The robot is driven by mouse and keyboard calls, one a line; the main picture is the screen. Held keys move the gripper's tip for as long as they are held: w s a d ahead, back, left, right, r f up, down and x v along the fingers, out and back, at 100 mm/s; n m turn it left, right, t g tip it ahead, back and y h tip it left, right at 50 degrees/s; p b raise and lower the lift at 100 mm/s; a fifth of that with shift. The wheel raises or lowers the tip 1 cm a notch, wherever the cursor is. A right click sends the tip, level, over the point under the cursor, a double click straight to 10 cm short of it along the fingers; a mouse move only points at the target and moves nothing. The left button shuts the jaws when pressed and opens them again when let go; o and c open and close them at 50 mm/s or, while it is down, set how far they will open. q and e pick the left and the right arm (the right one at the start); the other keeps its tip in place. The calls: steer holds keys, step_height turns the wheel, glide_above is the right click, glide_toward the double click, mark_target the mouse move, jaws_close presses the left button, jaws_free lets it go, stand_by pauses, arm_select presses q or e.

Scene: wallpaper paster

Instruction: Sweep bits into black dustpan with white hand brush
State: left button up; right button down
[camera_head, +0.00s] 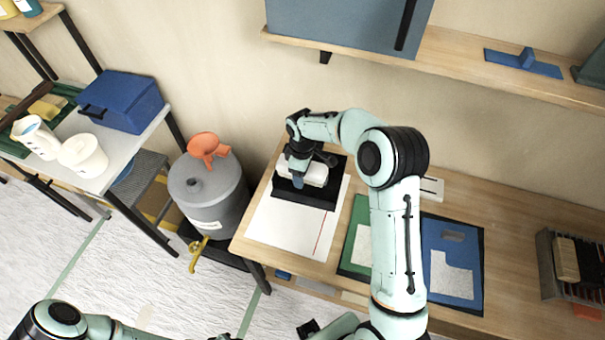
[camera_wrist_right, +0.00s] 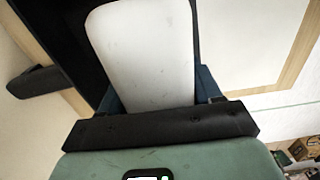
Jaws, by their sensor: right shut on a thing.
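The white hand brush (camera_head: 316,174) is held by my right gripper (camera_head: 298,178) over the black dustpan (camera_head: 308,194) on the wooden table. In the right wrist view the brush's pale body (camera_wrist_right: 145,45) stands between the dark blue fingers of my right gripper (camera_wrist_right: 158,90), which is shut on it. The dustpan lies on the back part of a white sheet. Whether the bristles touch the dustpan is hidden. I cannot make out any bits. My left arm shows at the lower left of the head view, but its gripper is out of view.
The white sheet (camera_head: 280,225) with a red line covers the table's left end. Green (camera_head: 354,250) and blue (camera_head: 458,240) mats lie to the right. A grey barrel (camera_head: 208,200) with an orange funnel (camera_head: 207,146) stands left of the table. A shelf (camera_head: 470,66) runs above.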

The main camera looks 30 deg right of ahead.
arm_select(q)
steer(key=shift+w+r+p, duration=0.8)
steer(key=shift+w+r, duration=0.15)
steer(key=shift+r, duration=0.25)
arm_select(e)
steer(key=shift+r, duration=2.05)
steer(key=shift+a, duration=0.1)
